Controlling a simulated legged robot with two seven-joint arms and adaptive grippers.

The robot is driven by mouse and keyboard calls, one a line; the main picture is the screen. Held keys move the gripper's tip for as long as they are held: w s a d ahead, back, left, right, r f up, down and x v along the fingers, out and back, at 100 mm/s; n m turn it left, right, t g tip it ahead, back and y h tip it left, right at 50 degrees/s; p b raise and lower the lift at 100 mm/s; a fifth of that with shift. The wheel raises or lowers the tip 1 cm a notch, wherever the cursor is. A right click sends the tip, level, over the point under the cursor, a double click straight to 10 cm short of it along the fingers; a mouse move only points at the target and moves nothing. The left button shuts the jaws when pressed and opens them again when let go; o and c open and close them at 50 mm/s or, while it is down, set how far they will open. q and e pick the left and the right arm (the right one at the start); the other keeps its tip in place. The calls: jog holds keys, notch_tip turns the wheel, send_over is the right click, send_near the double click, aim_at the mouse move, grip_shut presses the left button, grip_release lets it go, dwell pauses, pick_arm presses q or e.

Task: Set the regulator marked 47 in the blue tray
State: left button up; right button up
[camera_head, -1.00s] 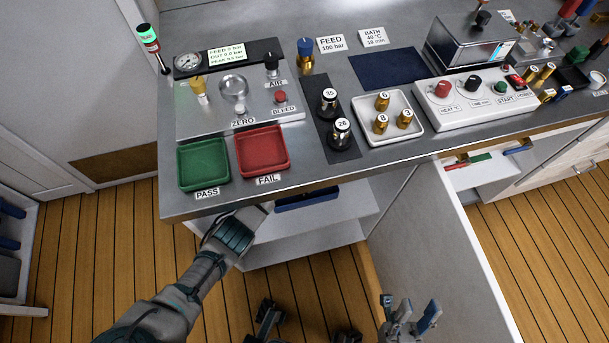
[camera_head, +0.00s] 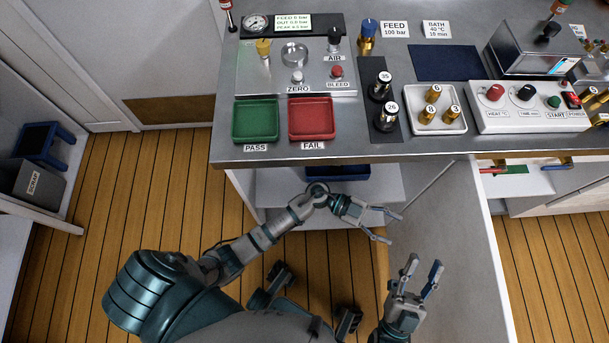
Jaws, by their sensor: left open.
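Two black-and-silver regulators stand on a dark strip on the counter, one marked 35 (camera_head: 381,88) and one that looks marked 26 (camera_head: 387,118). I see no regulator marked 47. A dark blue tray-like container (camera_head: 338,173) shows partly on the shelf below the counter, its upper part hidden by the counter edge. My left gripper (camera_head: 394,228) is open and empty, in front of the shelf and below the counter. My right gripper (camera_head: 425,262) is open and empty, lower and a little to the right, apart from everything.
A green PASS tray (camera_head: 256,138) and red FAIL tray (camera_head: 311,135) sit at the counter's front. A white tray (camera_head: 458,126) holds brass pieces marked 6, 8 and 3. A dark blue mat (camera_head: 445,63) lies behind. A grey cabinet panel (camera_head: 465,230) stands right of my grippers.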

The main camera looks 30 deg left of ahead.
pick_arm(q)
jog(key=s+a+r+n+t+y, duration=0.5)
jog(key=a+r+n+t, duration=0.3)
jog(key=t, duration=0.4)
jog(key=s+a+r+n+t+y, duration=0.5)
jog(key=a+r+n+t+y, duration=0.3)
jog(key=a+n+t, duration=0.3)
jog(key=shift+s+a+r+t, duration=0.15)
jog(key=shift+a+r+t, duration=0.35)
jog(key=shift+a, duration=0.45)
